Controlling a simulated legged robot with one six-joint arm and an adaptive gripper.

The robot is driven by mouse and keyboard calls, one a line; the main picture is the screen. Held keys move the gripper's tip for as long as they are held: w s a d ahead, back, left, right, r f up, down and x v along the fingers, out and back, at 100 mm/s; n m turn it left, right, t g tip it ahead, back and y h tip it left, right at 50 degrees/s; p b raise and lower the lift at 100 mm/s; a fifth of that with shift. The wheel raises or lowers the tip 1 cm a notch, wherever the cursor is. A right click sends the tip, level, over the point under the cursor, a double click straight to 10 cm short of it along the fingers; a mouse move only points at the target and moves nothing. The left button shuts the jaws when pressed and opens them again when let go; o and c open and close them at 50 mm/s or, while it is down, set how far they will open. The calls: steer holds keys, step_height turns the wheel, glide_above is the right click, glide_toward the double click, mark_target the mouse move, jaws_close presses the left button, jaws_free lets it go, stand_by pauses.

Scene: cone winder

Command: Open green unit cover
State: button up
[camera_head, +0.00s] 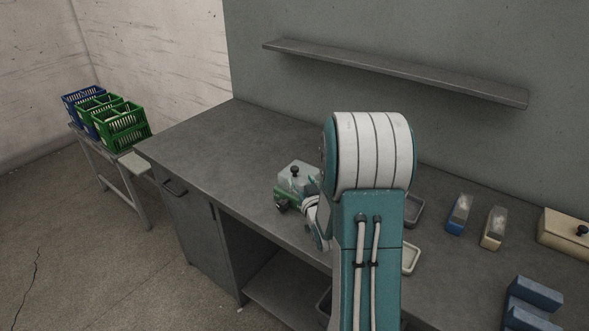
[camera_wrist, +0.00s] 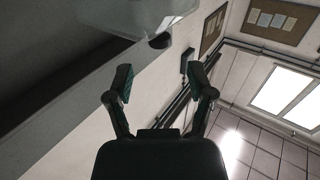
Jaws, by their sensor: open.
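The green unit (camera_head: 287,197) stands on the grey workbench, left of my arm in the head view. Its translucent cover (camera_head: 290,182) sits on top, with a black knob (camera_head: 295,171). My arm hides the unit's right side. In the wrist view the pale cover (camera_wrist: 95,15) shows at the top left, and the dark knob (camera_wrist: 160,40) lies beyond my fingertips. My gripper (camera_wrist: 160,76) has its two fingers spread, with nothing between them. In the head view my wrist is close to the unit's right side, and my fingers are mostly hidden.
The workbench (camera_head: 200,145) is clear left of the unit. A shelf (camera_head: 400,75) hangs on the wall behind. Trays (camera_head: 411,258), a blue block (camera_head: 459,214), a beige block (camera_head: 494,228) and a beige box (camera_head: 567,232) are to the right. Green crates (camera_head: 125,130) stand on a side table.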

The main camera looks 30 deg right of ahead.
mark_target(296, 171)
steer(key=x, duration=0.6)
steer(key=shift+w+d, duration=0.1)
steer(key=shift+w, duration=0.1)
jaws_close()
